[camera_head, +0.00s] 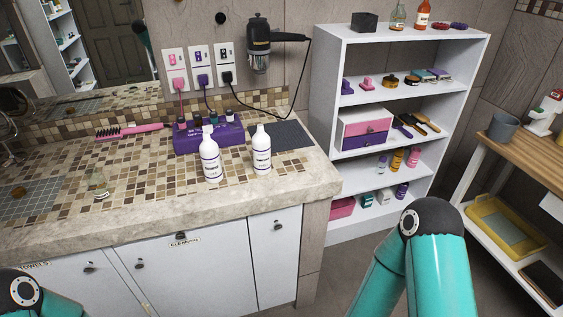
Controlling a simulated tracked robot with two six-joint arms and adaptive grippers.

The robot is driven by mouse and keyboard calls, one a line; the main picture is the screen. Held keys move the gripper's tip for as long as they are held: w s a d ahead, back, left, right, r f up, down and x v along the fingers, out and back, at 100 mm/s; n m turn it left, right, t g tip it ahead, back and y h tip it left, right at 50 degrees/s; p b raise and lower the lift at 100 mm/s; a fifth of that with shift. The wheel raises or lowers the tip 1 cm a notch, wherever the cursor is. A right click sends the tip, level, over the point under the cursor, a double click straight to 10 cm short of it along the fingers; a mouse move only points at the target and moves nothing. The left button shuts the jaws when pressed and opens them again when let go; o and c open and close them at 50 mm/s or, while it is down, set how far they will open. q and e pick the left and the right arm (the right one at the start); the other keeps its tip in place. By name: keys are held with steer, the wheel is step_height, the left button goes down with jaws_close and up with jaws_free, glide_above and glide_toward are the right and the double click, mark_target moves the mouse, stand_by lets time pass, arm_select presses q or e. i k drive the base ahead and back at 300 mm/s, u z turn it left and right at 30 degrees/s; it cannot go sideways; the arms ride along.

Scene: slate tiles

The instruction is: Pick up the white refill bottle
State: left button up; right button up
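Two white bottles with purple label print stand upright on the tiled counter, the left one (211,162) slightly nearer the front edge and the right one (262,155) near the right end. Both look alike, and I cannot read which is the refill bottle. Nothing hides them from the front. Of my arms, only teal links show at the bottom left and bottom right. Neither gripper is in view.
Behind the bottles are a purple organizer (190,142) with small bottles and a dark mat (290,136). A white shelf (325,110) stands right of the counter (180,225).

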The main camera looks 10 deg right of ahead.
mark_target(262, 146)
steer(key=u, duration=0.2)
steer(key=i, duration=0.85)
steer(key=z, duration=0.1)
